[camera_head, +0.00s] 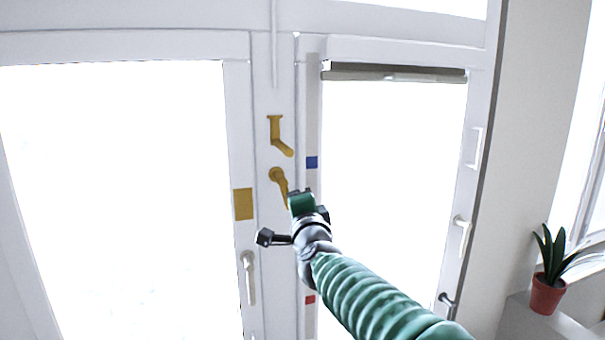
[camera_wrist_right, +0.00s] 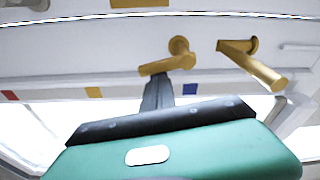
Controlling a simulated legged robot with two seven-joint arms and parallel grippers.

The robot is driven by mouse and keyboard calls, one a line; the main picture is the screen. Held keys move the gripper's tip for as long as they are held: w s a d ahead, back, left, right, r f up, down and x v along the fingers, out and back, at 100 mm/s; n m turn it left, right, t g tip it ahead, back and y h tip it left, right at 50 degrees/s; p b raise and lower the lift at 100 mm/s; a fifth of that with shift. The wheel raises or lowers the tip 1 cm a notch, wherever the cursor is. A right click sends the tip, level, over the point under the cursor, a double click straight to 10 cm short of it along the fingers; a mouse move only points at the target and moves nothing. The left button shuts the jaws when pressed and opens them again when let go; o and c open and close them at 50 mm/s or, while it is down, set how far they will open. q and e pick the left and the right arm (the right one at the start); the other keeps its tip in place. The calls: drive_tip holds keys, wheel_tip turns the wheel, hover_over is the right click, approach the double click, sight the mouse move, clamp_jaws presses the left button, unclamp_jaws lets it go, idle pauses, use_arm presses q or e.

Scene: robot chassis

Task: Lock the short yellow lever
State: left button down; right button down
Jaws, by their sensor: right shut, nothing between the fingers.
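Two yellow levers sit one above the other on the white door frame. The lower lever (camera_head: 280,184) has a round base and points down and slightly right; it is the left lever (camera_wrist_right: 165,60) in the wrist view and looks the shorter. The upper lever (camera_head: 278,136) has a flat-ended base and bends down to the right; it is the right one (camera_wrist_right: 252,65) in the wrist view. My right gripper (camera_wrist_right: 157,90) is shut and empty, its tip at the free end of the lower lever; I cannot tell whether they touch. My left gripper is not in view.
A yellow plate (camera_head: 243,204) is left of the levers. A blue square (camera_head: 311,162) and a red square (camera_head: 310,300) mark the right strip. White handles (camera_head: 249,277) sit on the frames. A potted plant (camera_head: 547,293) stands at the far right.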

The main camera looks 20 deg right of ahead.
drive_tip(key=shift+w+a+f+m, duration=0.1)
drive_tip(key=shift+a+f+m, duration=0.15)
drive_tip(key=shift+m, duration=0.45)
drive_tip(key=shift+a+f+m, duration=0.15)
drive_tip(key=shift+a+m, duration=0.05)
drive_tip(key=shift+m, duration=0.5)
drive_tip(key=shift+d, duration=0.1)
